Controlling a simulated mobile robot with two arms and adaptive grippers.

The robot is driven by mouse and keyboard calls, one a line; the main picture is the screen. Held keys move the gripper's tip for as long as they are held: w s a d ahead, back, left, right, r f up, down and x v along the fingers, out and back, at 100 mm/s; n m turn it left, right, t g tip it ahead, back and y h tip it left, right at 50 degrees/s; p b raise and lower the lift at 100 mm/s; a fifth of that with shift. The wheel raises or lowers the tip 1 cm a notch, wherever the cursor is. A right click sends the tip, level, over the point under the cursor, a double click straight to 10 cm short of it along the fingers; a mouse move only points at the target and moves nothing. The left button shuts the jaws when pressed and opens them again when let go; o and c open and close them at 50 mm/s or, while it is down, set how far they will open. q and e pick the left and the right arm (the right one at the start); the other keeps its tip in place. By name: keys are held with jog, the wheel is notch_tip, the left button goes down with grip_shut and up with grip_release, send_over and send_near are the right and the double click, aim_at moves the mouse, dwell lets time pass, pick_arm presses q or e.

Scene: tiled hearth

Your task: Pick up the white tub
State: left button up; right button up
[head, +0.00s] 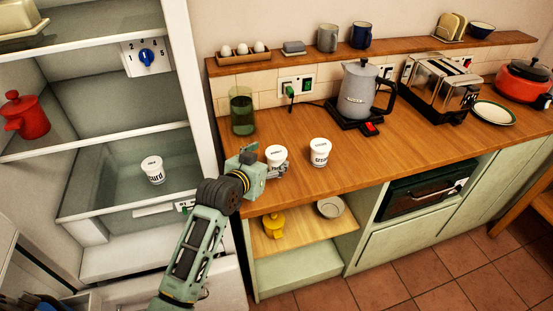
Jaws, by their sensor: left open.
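Three white tubs with dark lettering are in the head view. One white tub (276,154) is on the wooden counter near its front left edge, right at my left gripper. A second tub (319,152) stands upright on the counter a little to the right. A third tub (153,170) is inside the fridge, in the clear lower bin. My left gripper (272,167) is open, with its fingers low beside the first tub; I cannot tell whether they touch it. The gripper hides part of this tub's lower left. My right gripper is not in view.
A green glass (242,111) stands behind the tubs. A grey kettle (357,90) and a toaster (440,88) are farther right. The open fridge (185,75) borders the counter on the left. The counter front between tubs and toaster is clear.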

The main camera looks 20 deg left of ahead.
aim_at(272, 160)
pick_arm(q)
jog(key=x, duration=0.3)
jog(key=shift+w+d+f, duration=0.15)
jog(key=shift+w+f, duration=0.15)
jog(key=shift+f, duration=0.05)
jog(key=shift+w+f, duration=0.1)
jog(key=shift+w, duration=0.1)
jog(key=c, duration=1.3)
jog(key=shift+c, duration=0.3)
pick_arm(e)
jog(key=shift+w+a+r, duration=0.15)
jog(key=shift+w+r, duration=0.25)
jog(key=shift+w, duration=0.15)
pick_arm(q)
jog(key=shift+w, duration=0.1)
